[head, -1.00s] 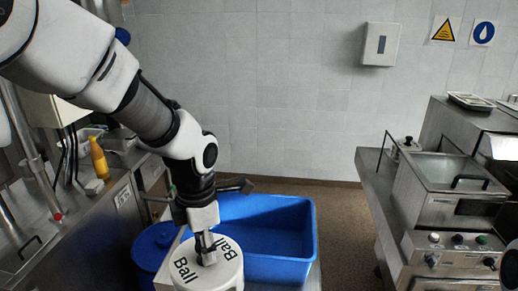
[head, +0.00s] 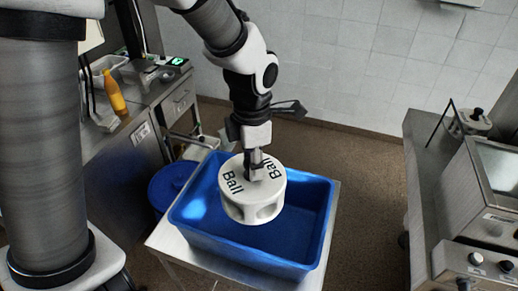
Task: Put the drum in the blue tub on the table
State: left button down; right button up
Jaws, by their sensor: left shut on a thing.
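The drum is a white round piece (head: 250,204) with "Ball" printed on its top and openings in its side. My left gripper (head: 256,172) is shut on the middle of the drum's top and holds it upright. The drum is over the open blue tub (head: 305,268), near its middle in the picture; I cannot tell exactly how high it is above the tub floor. The tub stands on a small metal table (head: 172,250). The drum hides part of the tub's inside. My right gripper is not in view.
A round blue bin (head: 172,186) stands behind the table at left. A steel counter with an orange bottle (head: 115,93) is at the left. Steel kitchen equipment (head: 480,195) is at the right. Open floor (head: 375,190) lies between the table and that equipment.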

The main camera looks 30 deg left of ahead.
pick_arm(q)
jog(key=f, duration=0.1)
jog(key=w+f, duration=0.1)
jog(key=f, duration=0.1)
jog(key=w+f, duration=0.1)
jog(key=f, duration=0.1)
jog(key=shift+f, duration=0.2)
jog(key=f, duration=0.1)
jog(key=s+f+b, duration=0.1)
jog(key=shift+s+f, duration=0.2)
jog(key=shift+f, duration=0.1)
jog(key=f+b, duration=0.2)
jog(key=w+f+b, duration=0.1)
jog(key=f, duration=0.1)
jog(key=shift+f+b, duration=0.15)
jog(key=shift+b, duration=0.25)
notch_tip(320, 180, down, 3)
jog(key=shift+s+r+b, duration=0.15)
jog(key=shift+b, duration=0.65)
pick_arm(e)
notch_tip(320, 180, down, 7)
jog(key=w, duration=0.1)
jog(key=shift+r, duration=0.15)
pick_arm(q)
jog(key=shift+s, duration=0.1)
